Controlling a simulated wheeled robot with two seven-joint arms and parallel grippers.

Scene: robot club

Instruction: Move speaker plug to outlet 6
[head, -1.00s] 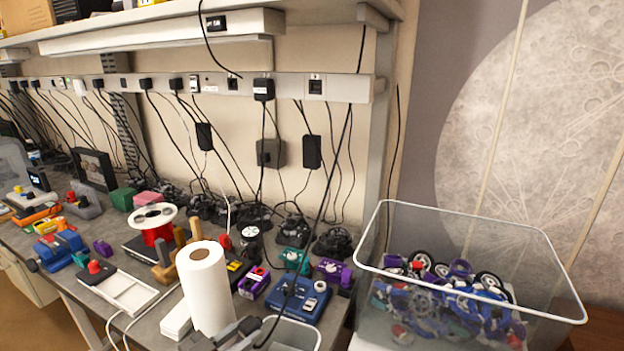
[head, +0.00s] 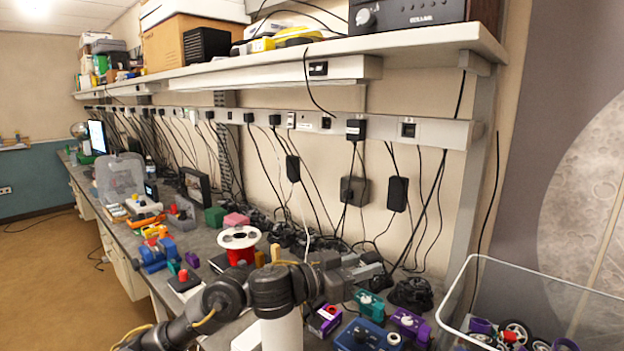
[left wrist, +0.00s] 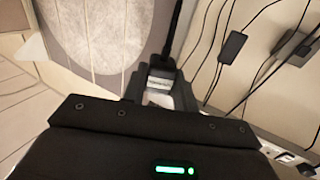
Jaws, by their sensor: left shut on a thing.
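My left gripper (head: 376,268) is shut on a small plug above the right end of the workbench. The held plug (left wrist: 160,84) shows between the fingers in the left wrist view, with a white label too small to read. A black cable runs up from it. In the head view the plug is mostly hidden by the fingers. The grey outlet strip (head: 450,131) runs along the wall behind and above the gripper. An empty outlet (head: 409,130) is near its right end, and another (head: 326,123) is left of a black plug (head: 355,130). Outlet numbers are not readable. My right gripper is out of view.
Black adapters (head: 397,194) and cables hang below the strip. A shelf (head: 420,46) overhangs it. A white paper roll (head: 282,331), a red spool (head: 240,257) and small coloured devices crowd the bench. A clear bin (head: 545,276) stands at the right.

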